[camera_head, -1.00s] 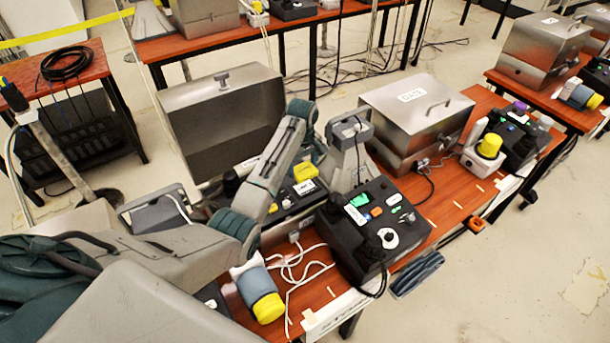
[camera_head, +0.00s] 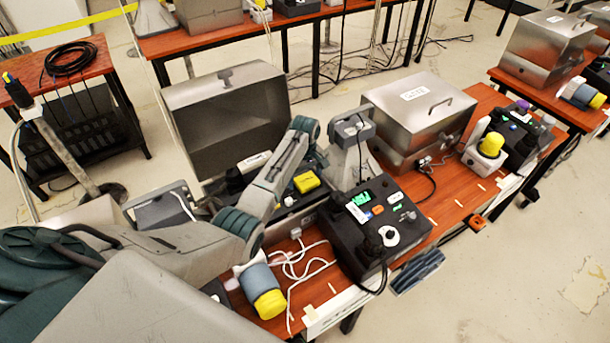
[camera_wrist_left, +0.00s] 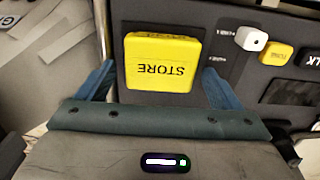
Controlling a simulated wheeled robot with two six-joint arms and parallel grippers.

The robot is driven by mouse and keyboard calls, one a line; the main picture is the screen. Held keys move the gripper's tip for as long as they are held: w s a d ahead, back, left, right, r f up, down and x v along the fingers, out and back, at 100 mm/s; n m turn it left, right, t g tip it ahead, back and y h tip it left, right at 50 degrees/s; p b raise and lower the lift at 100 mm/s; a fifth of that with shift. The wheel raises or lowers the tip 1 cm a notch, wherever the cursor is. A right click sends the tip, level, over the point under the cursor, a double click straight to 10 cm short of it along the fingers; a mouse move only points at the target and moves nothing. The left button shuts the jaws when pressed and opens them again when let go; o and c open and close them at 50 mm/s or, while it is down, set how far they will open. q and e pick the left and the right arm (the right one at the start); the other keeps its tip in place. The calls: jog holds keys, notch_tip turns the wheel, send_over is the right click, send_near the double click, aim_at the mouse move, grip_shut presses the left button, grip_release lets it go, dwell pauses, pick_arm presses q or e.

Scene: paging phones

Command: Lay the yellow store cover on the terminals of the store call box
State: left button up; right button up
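The yellow store cover (camera_head: 306,182), lettered STORE, lies on a dark call box (camera_head: 288,202) beside my left arm in the head view. In the left wrist view the cover (camera_wrist_left: 162,60) shows flat on the dark panel, lettering upside down. My left gripper (camera_wrist_left: 158,85) has its two blue fingers apart, one on each side of the cover, with gaps between. It is open. In the head view the fingertips are hidden or too small to make out. The terminals are not visible; whatever is under the cover is hidden. My right gripper is not in view.
A second dark box (camera_head: 345,240) with coloured buttons stands to the right. An open steel cabinet (camera_head: 185,92) and a closed one (camera_head: 375,125) stand behind. A blue-and-yellow cylinder (camera_head: 262,285) and white cable (camera_head: 292,262) are in front. A white knob (camera_wrist_left: 251,39) sits beside the cover.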

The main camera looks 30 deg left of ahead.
aim_at(305, 178)
pick_arm(q)
jog(key=shift+r, duration=0.1)
notch_tip(305, 178, up, 12)
jog(key=b, duration=0.3)
dwell(0.3)
